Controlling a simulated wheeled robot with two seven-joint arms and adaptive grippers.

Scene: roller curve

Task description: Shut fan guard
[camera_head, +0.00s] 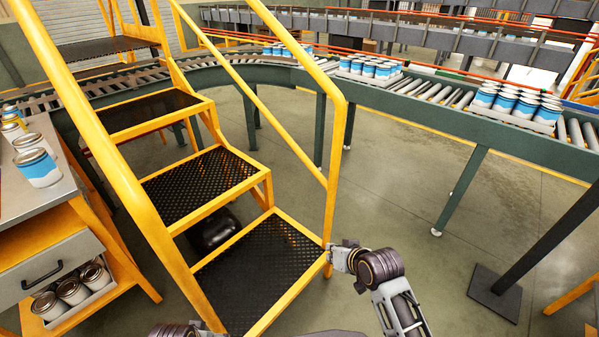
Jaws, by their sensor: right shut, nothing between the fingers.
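No fan or fan guard can be made out in this view. My right gripper (337,258) is shut and empty. It is beside the lower right post of the yellow step ladder (338,150); whether it touches the post I cannot tell. Only a small part of my left arm shows at the bottom edge, and its fingers are not visible. A dark rounded object (212,231) sits under the steps, partly hidden by the treads; I cannot tell what it is.
A curved roller conveyor (432,92) on green legs carries groups of blue-and-white cans (517,103). A workbench (42,200) with cans and a drawer stands at left. A dark post on a square base (495,292) stands at right. The floor between ladder and post is clear.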

